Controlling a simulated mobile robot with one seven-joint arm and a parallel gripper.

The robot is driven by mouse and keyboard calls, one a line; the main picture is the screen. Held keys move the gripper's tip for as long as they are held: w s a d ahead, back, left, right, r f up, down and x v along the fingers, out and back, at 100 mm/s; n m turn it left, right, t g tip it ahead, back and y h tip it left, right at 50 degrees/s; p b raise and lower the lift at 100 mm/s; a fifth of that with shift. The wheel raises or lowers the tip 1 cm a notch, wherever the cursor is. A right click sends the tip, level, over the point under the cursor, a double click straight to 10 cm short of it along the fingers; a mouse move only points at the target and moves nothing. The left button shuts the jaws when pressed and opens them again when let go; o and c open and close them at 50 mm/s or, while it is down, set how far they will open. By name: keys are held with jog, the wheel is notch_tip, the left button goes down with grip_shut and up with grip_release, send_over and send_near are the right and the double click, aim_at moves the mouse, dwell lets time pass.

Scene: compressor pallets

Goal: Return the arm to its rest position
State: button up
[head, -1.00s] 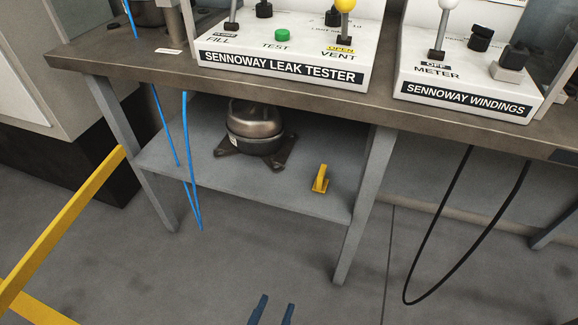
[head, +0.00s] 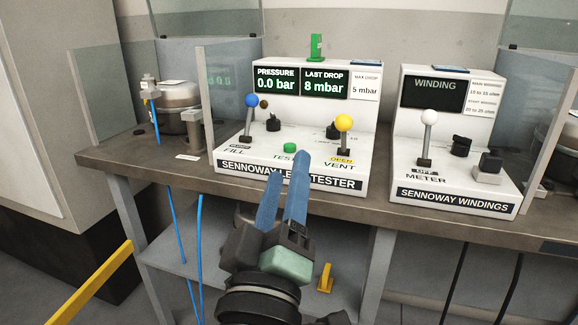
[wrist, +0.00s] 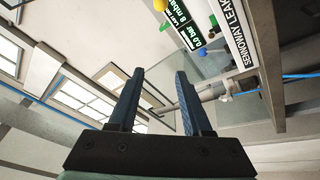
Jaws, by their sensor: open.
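My gripper (head: 287,178) is in the lower middle of the head view, raised in front of the leak tester with its two blue fingers pointing up. The fingers are apart with nothing between them. They cover part of the leak tester's front label. The wrist view shows the open fingers of my gripper (wrist: 158,95) against the windows and ceiling. Whether the fingers touch the tester cannot be told, but the wrist view shows free space around them.
The leak tester (head: 215,165) and the windings tester (head: 456,197) stand on the workbench (head: 385,208). A compressor (head: 179,97) sits behind glass at left. Blue hoses (head: 181,245) hang in front of the shelf. A yellow rail (head: 85,290) is at lower left.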

jog(key=s+r+m+t+y, duration=0.25)
jog(key=s+r+m, duration=0.2)
jog(key=r, duration=0.55)
jog(key=s+r+m+t+y, duration=0.1)
jog(key=s+r+m+t, duration=0.3)
jog(key=r, duration=0.7)
notch_tip(320, 180, up, 38)
jog(key=s+p, duration=0.1)
jog(key=p, duration=3.7)
jog(key=shift+s+d, duration=0.15)
jog(key=shift+s, duration=0.15)
jog(key=shift+d+n+g, duration=0.1)
jog(key=shift+n+g, duration=0.15)
